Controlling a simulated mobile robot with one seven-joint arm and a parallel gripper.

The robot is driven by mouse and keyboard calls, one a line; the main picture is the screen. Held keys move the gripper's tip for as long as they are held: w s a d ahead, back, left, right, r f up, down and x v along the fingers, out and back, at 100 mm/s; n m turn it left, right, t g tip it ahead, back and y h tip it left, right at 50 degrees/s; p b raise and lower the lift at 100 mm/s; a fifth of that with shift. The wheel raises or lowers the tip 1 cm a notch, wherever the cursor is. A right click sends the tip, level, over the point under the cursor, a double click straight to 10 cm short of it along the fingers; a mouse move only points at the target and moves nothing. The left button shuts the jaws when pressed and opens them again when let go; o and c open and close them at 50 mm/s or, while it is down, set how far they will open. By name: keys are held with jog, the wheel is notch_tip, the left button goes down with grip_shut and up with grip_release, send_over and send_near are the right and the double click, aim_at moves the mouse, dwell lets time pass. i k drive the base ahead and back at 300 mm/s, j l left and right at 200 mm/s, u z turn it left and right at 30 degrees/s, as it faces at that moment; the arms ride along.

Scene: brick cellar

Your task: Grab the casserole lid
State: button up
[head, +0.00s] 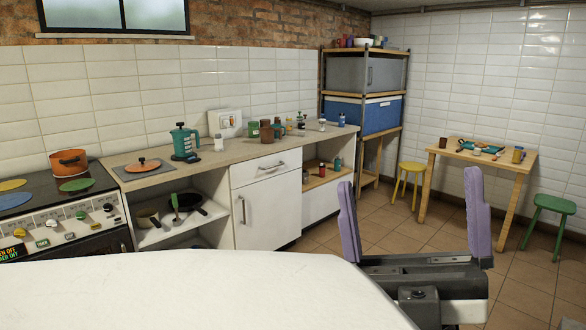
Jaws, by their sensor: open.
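The casserole lid looks to be the orange round lid (142,167) with a small knob. It lies on a dark flat plate or hob (122,172) at the left end of the counter. An orange casserole pot (69,162) stands on the stove, left of the lid. My gripper (410,184) is at the lower right, with two purple fingers pointing up and spread wide. It is open and empty, far to the right of the lid and closer to the camera.
A teal coffee pot (184,142) stands on the counter (220,160) just right of the lid. Jars and cups stand farther right. The stove (60,222) adjoins the counter. A small wooden table (500,160) with items and two stools stand at the right. Tiled floor lies open between.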

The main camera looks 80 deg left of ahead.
aim_at(144, 165)
jog(key=j+u, duration=0.1)
jog(key=u, duration=3.2)
jog(key=i+l+z, duration=0.3)
jog(key=i, duration=0.2)
jog(key=i+l+z, duration=0.3)
jog(key=i, duration=0.2)
jog(key=i+z, duration=0.35)
jog(key=i, duration=0.2)
jog(key=i+l+u, duration=0.15)
jog(key=i+u, duration=0.15)
jog(key=i, duration=0.2)
jog(key=i+l+u, duration=0.3)
jog(key=i, duration=0.2)
jog(key=i+l+u, duration=0.1)
jog(key=u, duration=0.25)
jog(key=i+l+u, duration=0.15)
jog(key=u, duration=0.2)
jog(key=i+l+u, duration=0.35)
jog(key=k+j, duration=0.05)
jog(key=j, duration=0.05)
